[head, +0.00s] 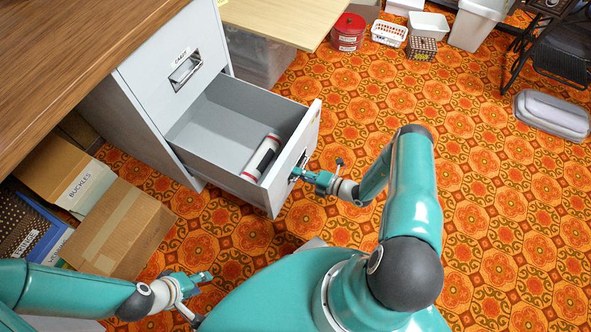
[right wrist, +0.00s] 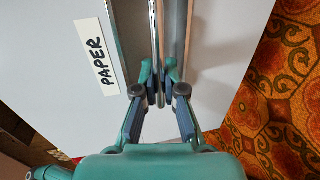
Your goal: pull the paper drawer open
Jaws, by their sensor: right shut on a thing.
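The paper drawer (head: 226,141) is the lower drawer of a grey filing cabinet (head: 150,105) in the head view. It stands pulled far out, with its inside showing. A white roll with dark and red bands (head: 262,157) lies in it near the front. Its label PAPER (right wrist: 97,57) shows on the drawer front in the right wrist view. My right gripper (head: 301,174) is at the drawer front, its fingers (right wrist: 160,88) shut on the metal handle (right wrist: 154,35). My left gripper (head: 204,278) is low at left, apart from the drawer; its finger gap is unclear.
The upper drawer (head: 178,72), labelled CARDS or similar, is closed. A wooden tabletop (head: 70,50) is at upper left. Cardboard boxes (head: 125,228) stand left of the open drawer. A red tin (head: 348,32) and baskets stand at the back. Patterned floor at right is mostly free.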

